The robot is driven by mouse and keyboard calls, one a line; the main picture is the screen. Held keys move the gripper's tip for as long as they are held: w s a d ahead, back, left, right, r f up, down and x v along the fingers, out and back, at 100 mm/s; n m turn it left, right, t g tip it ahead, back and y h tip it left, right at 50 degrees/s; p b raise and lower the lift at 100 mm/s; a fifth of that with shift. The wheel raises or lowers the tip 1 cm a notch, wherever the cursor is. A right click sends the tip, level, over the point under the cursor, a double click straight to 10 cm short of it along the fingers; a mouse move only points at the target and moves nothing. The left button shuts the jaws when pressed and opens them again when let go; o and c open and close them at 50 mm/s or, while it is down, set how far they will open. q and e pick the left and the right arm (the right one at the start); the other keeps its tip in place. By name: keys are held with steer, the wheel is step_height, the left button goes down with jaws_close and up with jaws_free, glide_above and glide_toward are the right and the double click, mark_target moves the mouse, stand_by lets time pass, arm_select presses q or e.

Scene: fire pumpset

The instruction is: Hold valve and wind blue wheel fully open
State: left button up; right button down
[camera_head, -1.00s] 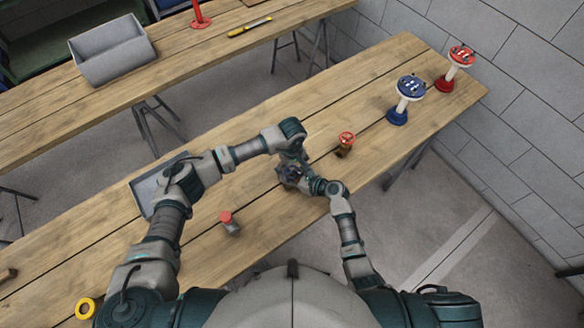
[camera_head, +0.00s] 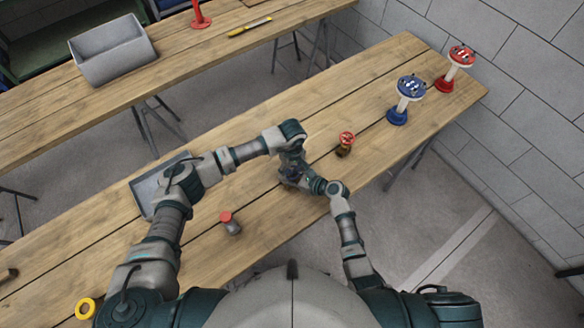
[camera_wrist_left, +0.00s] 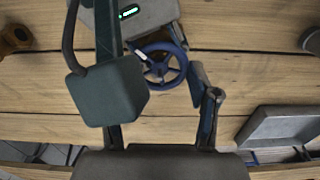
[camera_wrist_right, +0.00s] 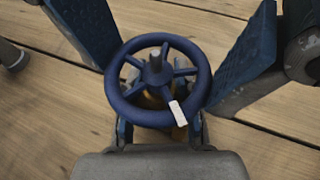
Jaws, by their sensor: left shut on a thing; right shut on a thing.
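The blue wheel (camera_wrist_right: 157,74), with spokes and a white mark on its rim, fills the middle of the right wrist view. It also shows in the left wrist view (camera_wrist_left: 160,68). The brass valve body (camera_wrist_right: 149,99) is mostly hidden under it. My right gripper (camera_wrist_right: 160,130) is shut on the valve body, its fingers passing below the wheel. My left gripper (camera_head: 290,170) is shut on the wheel from above, with its textured fingers on opposite sides of the rim. In the head view both hands and arms hide the wheel and valve.
A red-wheeled brass valve (camera_head: 345,145) and a grey red-topped part (camera_head: 229,222) stand nearby. Blue (camera_head: 405,98) and red (camera_head: 454,70) wheel stands are at the far right. A grey tray (camera_head: 146,194) lies behind my left forearm. A yellow ring (camera_head: 86,308) lies at lower left.

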mark_target(292, 169)
arm_select(q)
steer(key=n, duration=0.5)
steer(key=shift+n, duration=0.3)
steer(key=n, duration=0.4)
steer(key=shift+n, duration=0.4)
steer(key=o, duration=1.2)
steer(key=shift+c, duration=0.2)
step_height(292, 169, up, 12)
steer(key=shift+w, duration=0.15)
